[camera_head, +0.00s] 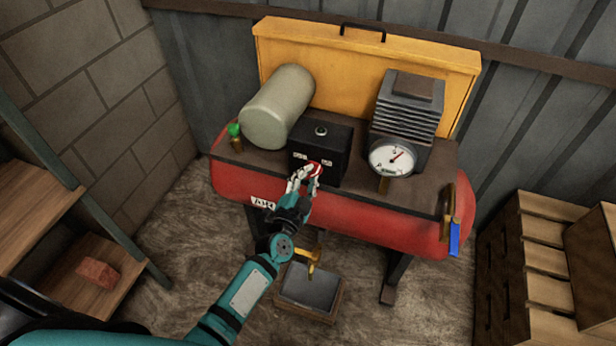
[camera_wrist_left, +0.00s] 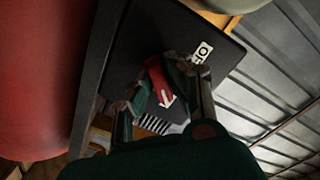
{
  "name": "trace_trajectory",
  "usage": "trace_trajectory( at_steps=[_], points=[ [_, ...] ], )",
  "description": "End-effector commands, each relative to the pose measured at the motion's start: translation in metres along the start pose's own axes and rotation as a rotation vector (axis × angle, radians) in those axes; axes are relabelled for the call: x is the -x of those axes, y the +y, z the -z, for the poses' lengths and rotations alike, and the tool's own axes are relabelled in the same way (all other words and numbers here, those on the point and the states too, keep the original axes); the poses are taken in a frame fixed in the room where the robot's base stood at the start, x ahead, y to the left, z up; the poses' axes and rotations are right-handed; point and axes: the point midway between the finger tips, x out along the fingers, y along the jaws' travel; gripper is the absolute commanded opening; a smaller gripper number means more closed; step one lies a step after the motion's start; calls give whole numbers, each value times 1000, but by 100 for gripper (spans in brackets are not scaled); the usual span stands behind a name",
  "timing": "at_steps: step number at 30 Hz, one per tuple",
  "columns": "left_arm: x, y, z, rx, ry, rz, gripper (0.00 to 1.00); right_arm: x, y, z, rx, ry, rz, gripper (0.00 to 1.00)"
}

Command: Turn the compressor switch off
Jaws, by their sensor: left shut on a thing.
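The compressor (camera_head: 226,180) has a red tank, with a black switch box (camera_head: 338,140) on top at its middle. A red switch knob (camera_head: 316,168) is on the front of the box. My left gripper (camera_head: 305,175) is at the box front, shut on the red knob, with a finger on each side. The fingers hide part of the knob and of the labels. My right gripper is not in view.
A grey cylinder (camera_head: 278,108) and a gauge (camera_head: 391,158) flank the box. A yellow panel (camera_head: 350,62) stands behind. A blue-handled valve (camera_head: 454,238) is at the right end. A tray (camera_head: 310,288) sits on the floor below. Wooden shelves (camera_head: 90,265) are at left, wooden crates (camera_head: 540,260) at right.

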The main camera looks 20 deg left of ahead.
Motion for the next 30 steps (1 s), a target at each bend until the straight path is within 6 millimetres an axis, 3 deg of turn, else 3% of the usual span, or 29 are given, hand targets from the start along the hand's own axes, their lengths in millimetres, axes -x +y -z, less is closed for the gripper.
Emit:
trace_trajectory(
  at_steps=[13, 30],
  points=[
    [0, 1, 1, 137, 0, -3, 0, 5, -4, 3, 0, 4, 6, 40],
    [1, 4, 1, 659, -2, -3, 0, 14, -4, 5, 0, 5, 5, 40]
  ],
)
